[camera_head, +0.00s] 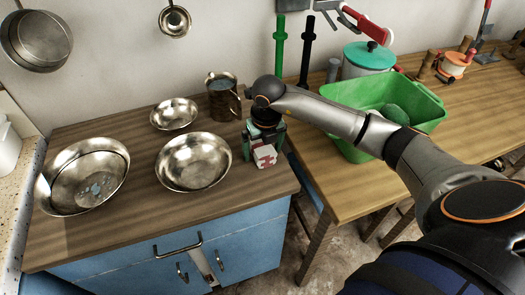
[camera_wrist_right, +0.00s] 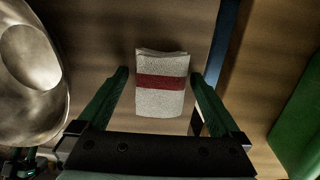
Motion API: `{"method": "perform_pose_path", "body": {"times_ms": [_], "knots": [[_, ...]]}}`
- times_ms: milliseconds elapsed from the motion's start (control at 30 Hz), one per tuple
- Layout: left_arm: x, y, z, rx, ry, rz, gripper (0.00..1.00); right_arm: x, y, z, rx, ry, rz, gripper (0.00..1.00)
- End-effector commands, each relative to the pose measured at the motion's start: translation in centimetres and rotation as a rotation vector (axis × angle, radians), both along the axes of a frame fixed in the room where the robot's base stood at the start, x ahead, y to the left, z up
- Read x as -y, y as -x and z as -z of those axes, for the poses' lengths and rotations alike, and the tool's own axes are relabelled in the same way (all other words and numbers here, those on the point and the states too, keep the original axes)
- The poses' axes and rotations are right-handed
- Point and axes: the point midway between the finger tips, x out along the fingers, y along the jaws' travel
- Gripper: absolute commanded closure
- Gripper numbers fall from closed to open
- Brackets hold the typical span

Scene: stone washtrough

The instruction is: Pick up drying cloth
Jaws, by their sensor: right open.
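The drying cloth (camera_head: 264,155) is a small folded white cloth with a red stripe. It lies on the brown wooden counter near its right front corner. My right gripper (camera_head: 264,140) is just above it in the head view and partly covers its far side. In the right wrist view the cloth (camera_wrist_right: 162,84) lies ahead, between the lines of the two green fingers. My right gripper (camera_wrist_right: 160,80) is open, with nothing between its fingers that I can see held.
Metal bowls (camera_head: 194,162) stand left of the cloth, with a smaller bowl (camera_head: 174,114) and a metal mug (camera_head: 223,98) behind. A green tub (camera_head: 415,100) stands on the table to the right. A gap separates counter and table.

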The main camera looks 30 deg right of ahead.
Motion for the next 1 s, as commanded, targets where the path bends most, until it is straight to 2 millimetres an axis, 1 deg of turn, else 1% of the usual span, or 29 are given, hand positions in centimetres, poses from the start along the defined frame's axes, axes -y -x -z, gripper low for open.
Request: {"method": "perform_pose_path", "body": {"times_ms": [133, 167, 833, 867, 1000], "knots": [[-0.02, 0.01, 0.00, 0.000, 0.000, 0.000, 0.50, -0.02, 0.01, 0.00, 0.000, 0.000, 0.000, 0.00], [-0.02, 0.01, 0.00, 0.000, 0.000, 0.000, 0.50, -0.02, 0.01, -0.01, 0.000, 0.000, 0.000, 0.02], [0.11, -0.10, -0.24, 0.006, 0.003, 0.001, 0.50, -0.01, 0.01, -0.06, 0.000, 0.000, 0.000, 0.78], [0.11, -0.09, -0.24, 0.006, 0.003, 0.001, 0.50, -0.01, 0.00, -0.07, 0.000, 0.000, 0.000, 0.79], [0.15, -0.08, -0.25, 0.006, 0.003, 0.002, 0.50, -0.01, 0.00, -0.07, 0.000, 0.000, 0.000, 0.79]]}}
